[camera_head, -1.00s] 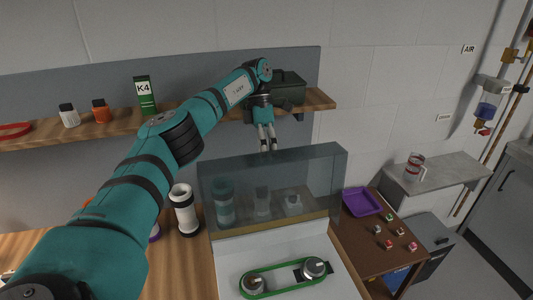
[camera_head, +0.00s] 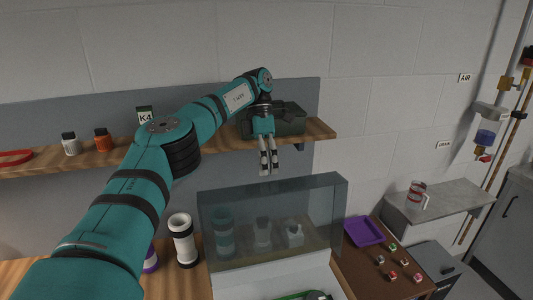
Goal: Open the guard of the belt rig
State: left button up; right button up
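The guard (camera_head: 325,212) is a clear, smoky box-like panel. It stands up at the back of the white belt rig base (camera_head: 275,279), with the belt area in front of it uncovered. The green belt (camera_head: 291,296) and a grey pulley show only at the bottom edge of the view. My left gripper (camera_head: 269,172) points down just above the guard's top edge in the picture. It appears empty, and its two fingers lie close together. Contact with the guard cannot be judged. My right gripper is not in view.
A wooden shelf (camera_head: 215,141) behind holds a dark green box (camera_head: 290,119) and small bottles. A purple tray (camera_head: 364,231) and small blocks lie on the brown table at right.

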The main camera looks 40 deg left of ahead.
pick_arm(q)
jog(key=shift+d+r, duration=0.1)
jog(key=shift+r, duration=2.2)
jog(key=shift+f, duration=0.15)
